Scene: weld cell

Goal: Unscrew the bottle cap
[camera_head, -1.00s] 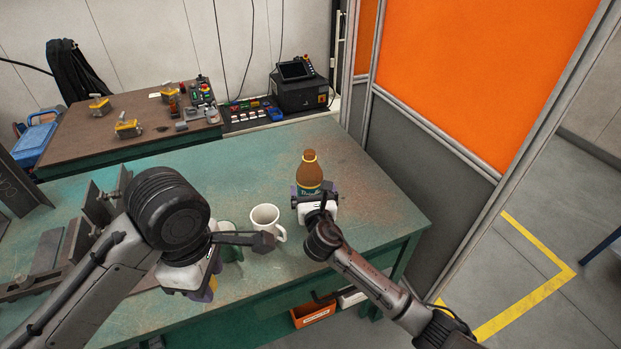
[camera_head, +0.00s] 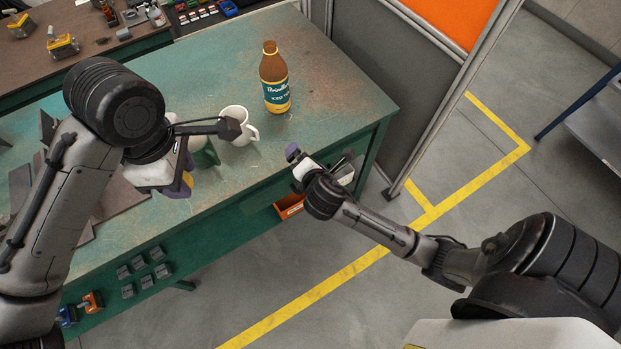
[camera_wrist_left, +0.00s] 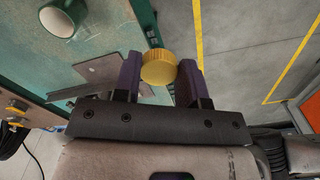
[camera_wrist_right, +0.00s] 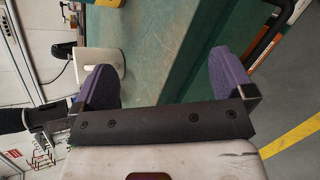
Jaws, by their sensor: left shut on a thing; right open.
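The brown bottle (camera_head: 274,84) with a green label stands upright on the green table in the head view. Its top is too small to read clearly. My left gripper (camera_wrist_left: 158,78) is shut on a round yellow ridged cap (camera_wrist_left: 159,67), held between its purple fingers in the left wrist view. In the head view this gripper is left of the bottle, near the table's front edge, apart from the bottle. My right gripper (camera_wrist_right: 163,82) is open and empty. In the head view it is by the table's front edge, below and right of the bottle, not touching it.
A white mug (camera_head: 236,126) stands left of the bottle, and a green mug (camera_head: 205,154) is close to my left gripper. Flat metal plates (camera_head: 112,200) lie at the table's left. An orange-and-grey partition (camera_head: 385,75) stands beyond its right edge. The table behind the bottle is clear.

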